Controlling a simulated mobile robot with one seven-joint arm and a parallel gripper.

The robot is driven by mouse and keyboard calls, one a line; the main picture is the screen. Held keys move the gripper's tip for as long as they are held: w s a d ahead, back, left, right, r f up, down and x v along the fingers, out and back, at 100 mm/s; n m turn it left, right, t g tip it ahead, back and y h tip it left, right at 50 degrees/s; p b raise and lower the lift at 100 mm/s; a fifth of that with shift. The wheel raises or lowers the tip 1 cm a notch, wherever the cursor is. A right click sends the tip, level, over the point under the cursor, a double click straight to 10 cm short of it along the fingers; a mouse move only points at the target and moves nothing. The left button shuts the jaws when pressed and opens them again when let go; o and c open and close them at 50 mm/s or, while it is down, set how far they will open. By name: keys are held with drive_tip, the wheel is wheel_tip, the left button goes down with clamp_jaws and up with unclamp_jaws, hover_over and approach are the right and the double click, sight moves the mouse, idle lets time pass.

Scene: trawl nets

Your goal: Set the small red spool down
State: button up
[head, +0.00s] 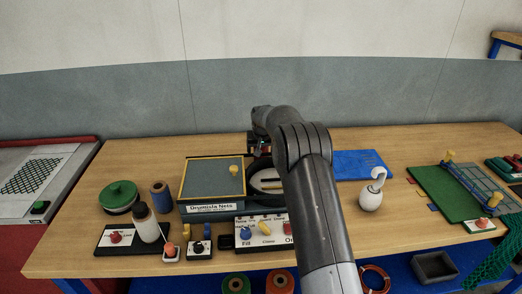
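My arm reaches out over the table (130,165) and bends down at its far end.
A green round lid (121,195), blue spool (160,196), white bottle (146,223) and control panel (262,232) crowd the front left. A blue mat (358,165), white hook-topped weight (371,193) and green board (447,192) lie right. Table behind the green lid is clear.

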drive_tip(key=v, duration=1.2)
drive_tip(key=s+d+r, duration=0.2)
drive_tip(key=s+r, duration=0.5)
drive_tip(key=s, duration=0.5)
drive_tip(key=s+d+r, duration=0.2)
drive_tip(key=s+r, duration=0.6)
drive_tip(key=s, duration=0.4)
drive_tip(key=s+d+f, duration=0.1)
drive_tip(key=s+f, duration=0.2)
drive_tip(key=s, duration=1.1)
drive_tip(key=s+d+f+t, duration=0.1)
drive_tip(key=s+f, duration=0.2)
drive_tip(key=s, duration=1.1)
